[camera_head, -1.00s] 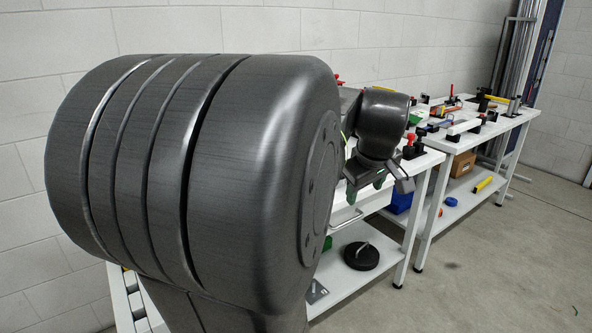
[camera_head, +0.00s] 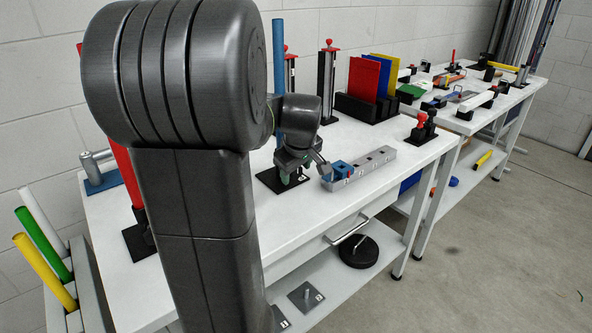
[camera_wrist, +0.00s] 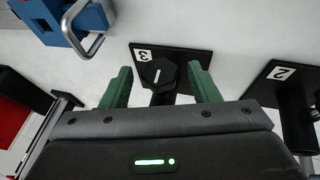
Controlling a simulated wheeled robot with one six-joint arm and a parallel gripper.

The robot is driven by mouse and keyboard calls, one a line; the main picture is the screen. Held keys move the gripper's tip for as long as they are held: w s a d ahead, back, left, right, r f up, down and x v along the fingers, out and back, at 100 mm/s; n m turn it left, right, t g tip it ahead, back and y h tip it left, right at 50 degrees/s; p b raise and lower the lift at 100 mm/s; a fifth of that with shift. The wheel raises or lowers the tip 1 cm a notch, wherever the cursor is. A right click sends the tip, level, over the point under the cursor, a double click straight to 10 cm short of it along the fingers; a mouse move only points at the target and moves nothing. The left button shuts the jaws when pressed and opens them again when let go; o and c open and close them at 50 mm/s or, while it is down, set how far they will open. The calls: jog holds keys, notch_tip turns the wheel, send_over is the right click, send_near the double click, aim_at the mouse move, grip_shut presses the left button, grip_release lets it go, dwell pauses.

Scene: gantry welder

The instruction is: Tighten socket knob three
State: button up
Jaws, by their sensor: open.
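Socket knob three is a dark knob (camera_wrist: 158,74) with a white line on its top, on a black plate (camera_wrist: 187,56) labelled 3. In the wrist view it stands between the green fingertips of my open gripper (camera_wrist: 161,90), with a visible gap on each side. In the head view my gripper (camera_head: 303,172) is over the black plate (camera_head: 270,180) on the white bench, and the knob is hidden behind it. The wrist view does not clearly show how far down the fingers reach along the knob.
A plate labelled 2 (camera_wrist: 283,73) with a dark post stands to the right in the wrist view. A blue block with a metal loop (camera_wrist: 75,22) is at upper left. A grey rail (camera_head: 365,167) lies beside my gripper in the head view. Red, blue and yellow panels (camera_head: 362,78) stand behind.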

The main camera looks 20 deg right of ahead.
jog(key=c, duration=1)
jog(key=shift+o, duration=0.2)
jog(key=shift+r, duration=0.1)
jog(key=p, duration=0.1)
jog(key=y+p, duration=0.1)
jog(key=p, duration=0.1)
jog(key=shift+d+r, duration=0.15)
jog(key=shift+r, duration=0.1)
jog(key=shift+w+d+m+g+y+p, duration=0.15)
jog(key=shift+m+g+y+p, duration=0.25)
jog(key=shift+y+p, duration=0.6)
jog(key=y+p, duration=0.2)
jog(key=g+y+p, duration=0.1)
jog(key=p, duration=0.1)
jog(key=shift+d+f+m, duration=0.2)
jog(key=shift+d+m, duration=0.05)
jog(key=shift+m, duration=0.05)
jog(key=shift+d+f+g+y+p, duration=0.15)
jog(key=shift+g+y+p, duration=0.25)
jog(key=shift+y+p, duration=0.6)
